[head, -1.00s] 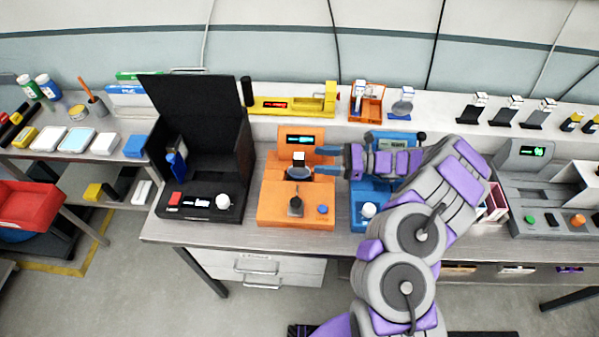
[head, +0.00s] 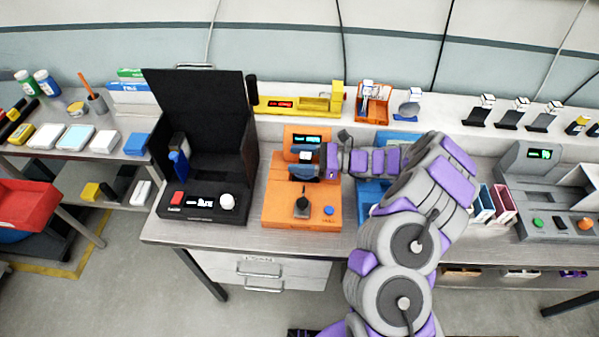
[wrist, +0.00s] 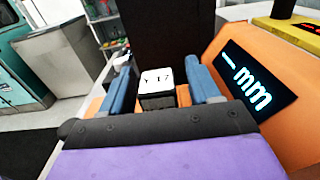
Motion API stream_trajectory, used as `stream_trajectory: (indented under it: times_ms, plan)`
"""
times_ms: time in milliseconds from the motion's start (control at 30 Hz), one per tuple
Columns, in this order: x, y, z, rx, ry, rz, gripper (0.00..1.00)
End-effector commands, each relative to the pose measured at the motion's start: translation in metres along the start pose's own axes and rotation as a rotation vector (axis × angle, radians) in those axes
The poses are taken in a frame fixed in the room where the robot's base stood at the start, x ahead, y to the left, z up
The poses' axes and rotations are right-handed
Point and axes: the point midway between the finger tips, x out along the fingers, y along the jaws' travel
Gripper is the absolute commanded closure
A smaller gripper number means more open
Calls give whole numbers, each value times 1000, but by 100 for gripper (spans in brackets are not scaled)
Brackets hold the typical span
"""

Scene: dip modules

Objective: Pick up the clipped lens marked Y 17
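The clipped lens marked Y 17 has a white-topped clip, seen in the wrist view (wrist: 157,82) and in the head view (head: 306,156). It stands at the orange measuring device (head: 279,206); its round lens is mostly hidden now. My gripper (head: 304,172) reaches in from the right over this device. In the wrist view my gripper (wrist: 165,88) has one blue finger on each side of the clip, with gaps visible between the fingers and the clip. It looks open.
A black box with raised lid (head: 200,115) stands left of the orange device. A blue device (head: 372,192) is partly behind my arm. A yellow gauge (head: 300,103), an orange rack (head: 373,103) and another clipped lens (head: 410,104) stand behind.

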Motion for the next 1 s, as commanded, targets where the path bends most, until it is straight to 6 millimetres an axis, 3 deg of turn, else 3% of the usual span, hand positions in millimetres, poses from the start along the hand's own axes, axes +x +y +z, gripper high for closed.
stream_trajectory:
  times_ms: [167, 633, 1000]
  plan:
    - [-6, 0, 0, 1, -5, -2, 55]
    - [4, 0, -2, 1, 6, 1, 100]
    - [0, 0, -3, 4, 6, 0, 100]
